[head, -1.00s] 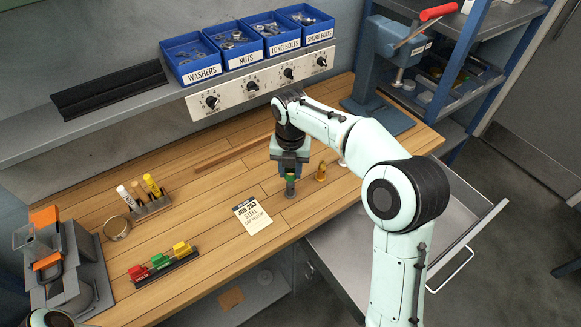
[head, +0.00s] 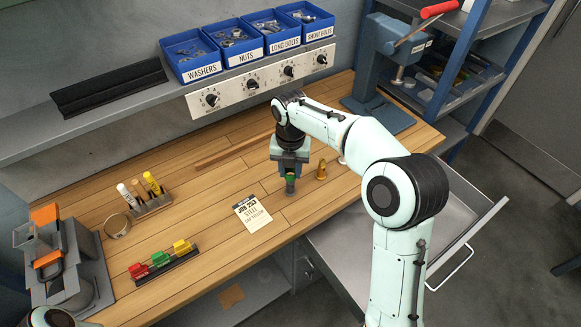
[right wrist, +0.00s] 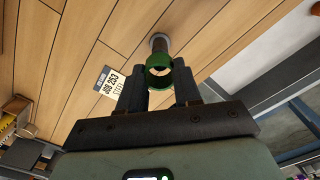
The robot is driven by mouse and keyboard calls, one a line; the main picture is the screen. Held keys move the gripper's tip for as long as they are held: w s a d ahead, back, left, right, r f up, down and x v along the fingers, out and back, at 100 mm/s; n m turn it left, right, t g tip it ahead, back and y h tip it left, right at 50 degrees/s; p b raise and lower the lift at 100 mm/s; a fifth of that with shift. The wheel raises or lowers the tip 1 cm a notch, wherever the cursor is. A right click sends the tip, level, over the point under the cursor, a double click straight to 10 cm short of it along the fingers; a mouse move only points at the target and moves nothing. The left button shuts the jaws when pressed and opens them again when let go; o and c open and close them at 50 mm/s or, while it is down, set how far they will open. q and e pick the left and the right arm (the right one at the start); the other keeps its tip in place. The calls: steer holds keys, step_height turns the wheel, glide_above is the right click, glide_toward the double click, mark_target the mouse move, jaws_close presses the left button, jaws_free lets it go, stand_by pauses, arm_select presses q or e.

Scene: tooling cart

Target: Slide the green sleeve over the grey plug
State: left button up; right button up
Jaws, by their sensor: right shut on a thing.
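In the right wrist view, the sleeve (right wrist: 158,72) is a green ring between the fingertips. The grey plug (head: 290,188) stands upright on the bench under the sleeve. In the right wrist view, the plug (right wrist: 158,43) shows just beyond the sleeve's far rim. My left gripper is out of view.
A brass-coloured peg (head: 321,169) stands right of the plug. A job card (head: 253,214) lies to the left. A rack with coloured blocks (head: 165,262) and a marker holder (head: 151,205) stand farther left. An open drawer (head: 365,240) juts out below the bench front.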

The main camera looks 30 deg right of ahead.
mark_target(291, 181)
steer(key=shift+f, duration=0.3)
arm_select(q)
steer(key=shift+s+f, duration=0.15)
arm_select(e)
steer(key=shift+f, duration=0.3)
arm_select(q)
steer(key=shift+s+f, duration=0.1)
arm_select(e)
steer(key=shift+f, duration=0.4)
arm_select(q)
steer(key=shift+b, duration=0.3)
arm_select(e)
steer(key=shift+f, duration=0.2)
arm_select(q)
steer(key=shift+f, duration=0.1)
arm_select(e)
steer(key=shift+f, duration=0.15)
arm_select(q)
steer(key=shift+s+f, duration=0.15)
arm_select(e)
steer(key=shift+f, duration=0.45)
steer(key=shift+f, duration=0.25)
stand_by(0.3)
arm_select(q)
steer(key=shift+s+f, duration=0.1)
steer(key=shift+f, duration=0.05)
arm_select(e)
steer(key=shift+f, duration=0.35)
